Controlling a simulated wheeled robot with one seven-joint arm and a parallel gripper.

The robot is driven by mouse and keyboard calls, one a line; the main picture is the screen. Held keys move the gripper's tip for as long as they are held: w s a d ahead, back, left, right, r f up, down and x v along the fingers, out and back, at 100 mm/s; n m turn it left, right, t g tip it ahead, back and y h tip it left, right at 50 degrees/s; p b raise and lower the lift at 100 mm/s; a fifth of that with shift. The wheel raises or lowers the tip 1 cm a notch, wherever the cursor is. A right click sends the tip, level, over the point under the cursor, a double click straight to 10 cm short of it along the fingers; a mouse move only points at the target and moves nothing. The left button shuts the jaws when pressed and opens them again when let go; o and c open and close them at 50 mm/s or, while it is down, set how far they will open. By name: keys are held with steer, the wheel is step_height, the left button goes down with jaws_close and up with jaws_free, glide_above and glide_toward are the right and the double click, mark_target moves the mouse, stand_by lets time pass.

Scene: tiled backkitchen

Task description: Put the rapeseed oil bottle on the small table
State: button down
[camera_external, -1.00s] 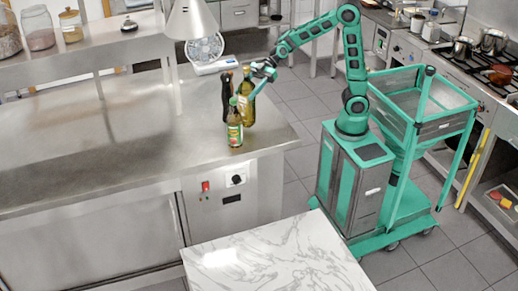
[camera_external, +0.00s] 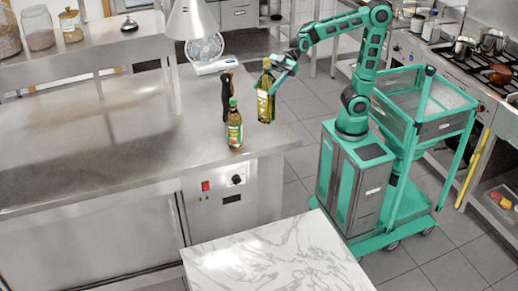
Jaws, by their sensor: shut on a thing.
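The rapeseed oil bottle (camera_external: 265,101), tall with yellow-green oil and a pale label, is upright near the right end of the steel counter. My gripper (camera_external: 270,69) is shut on its upper part, coming from the right; the fingers are small in this view. The bottle seems to be just above the counter, but the gap is hard to judge. The small table (camera_external: 275,258), with a white marble-patterned top, is at the bottom centre, and its visible top is bare.
A shorter green-capped bottle (camera_external: 234,130) and a dark bottle (camera_external: 227,92) stand on the counter (camera_external: 130,140) left of the held bottle. A scale (camera_external: 212,64) and a hanging lamp (camera_external: 190,20) are behind them. Floor shows between counter and my base.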

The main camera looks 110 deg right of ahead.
steer(key=w+a+f+n+g+y, duration=0.15)
steer(key=a+f, duration=0.35)
steer(key=a, duration=0.7)
steer(key=w+a+f+n+g+y, duration=0.1)
steer(key=a+f+n+g+y, duration=0.2)
steer(key=a, duration=0.9)
steer(key=w+a+f+n+g+y, duration=0.15)
steer(key=a+f, duration=0.45)
steer(key=a, duration=0.6)
steer(key=s+a+f+n+g, duration=0.2)
steer(key=s+a+f, duration=0.4)
steer(key=s+a, duration=0.3)
steer(key=s+a+f+n+g+y, duration=0.15)
steer(key=s+a+f, duration=0.45)
steer(key=a, duration=0.6)
steer(key=s+a+f+n+g+h, duration=0.1)
steer(key=s+a+f+n+g, duration=0.15)
steer(key=s+a+f, duration=0.5)
steer(key=w+f, duration=0.8)
steer(key=w, duration=0.1)
steer(key=shift+f+y, duration=0.15)
steer(key=shift+y, duration=0.1)
